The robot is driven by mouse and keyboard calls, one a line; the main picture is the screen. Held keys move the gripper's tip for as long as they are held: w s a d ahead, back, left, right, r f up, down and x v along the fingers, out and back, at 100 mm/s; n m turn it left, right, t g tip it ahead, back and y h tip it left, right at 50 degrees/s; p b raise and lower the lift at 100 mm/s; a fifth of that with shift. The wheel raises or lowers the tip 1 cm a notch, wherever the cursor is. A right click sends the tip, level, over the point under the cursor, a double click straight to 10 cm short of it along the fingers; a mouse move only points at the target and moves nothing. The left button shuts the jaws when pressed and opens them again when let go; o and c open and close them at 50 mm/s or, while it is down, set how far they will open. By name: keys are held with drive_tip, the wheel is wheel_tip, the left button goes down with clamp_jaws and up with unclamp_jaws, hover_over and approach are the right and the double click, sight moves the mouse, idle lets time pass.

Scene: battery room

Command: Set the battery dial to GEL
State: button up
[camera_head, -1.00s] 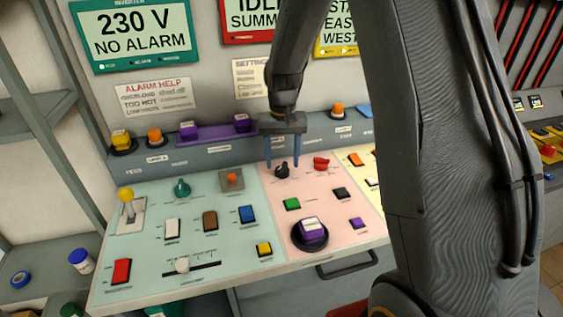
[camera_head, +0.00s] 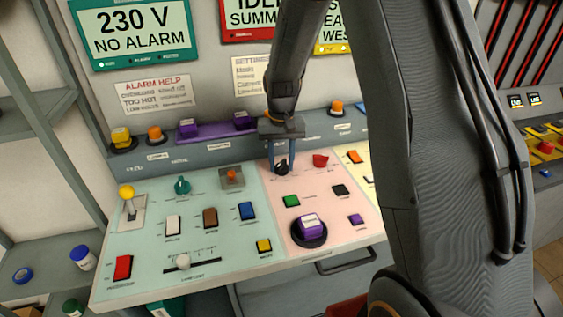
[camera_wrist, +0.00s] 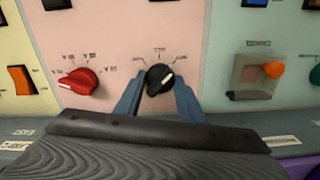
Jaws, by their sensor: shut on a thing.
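A small black dial (camera_head: 281,168) sits on the pink panel section, left of a red dial (camera_head: 320,160). In the wrist view the black dial (camera_wrist: 159,79) stands between the blue fingers of my gripper (camera_wrist: 158,88), which are shut on it. The gripper (camera_head: 282,160) points down at the dial in the head view. In the wrist view, the dial's white mark points up and right, toward the right-hand one of three small labels around it. Those labels are upside down and too small to read surely. The red dial (camera_wrist: 78,82) is left of my gripper there.
A purple knob (camera_head: 309,223), a green button (camera_head: 291,201) and a black button (camera_head: 340,190) share the pink section. A metal plate with an orange toggle (camera_head: 231,175) is to the left. A raised ledge (camera_head: 204,154) runs behind.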

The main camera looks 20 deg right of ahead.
sight(281, 162)
drive_tip(key=shift+n, duration=0.4)
drive_tip(key=n, duration=0.3)
drive_tip(key=shift+n, duration=0.3)
drive_tip(key=n, duration=0.4)
drive_tip(key=shift+w, duration=0.1)
drive_tip(key=shift+r+n, duration=0.1)
drive_tip(key=shift+n, duration=0.2)
drive_tip(key=o, duration=1)
drive_tip(key=shift+o, duration=0.2)
drive_tip(key=shift+r+b, duration=1.1)
drive_tip(key=shift+r, duration=2.8)
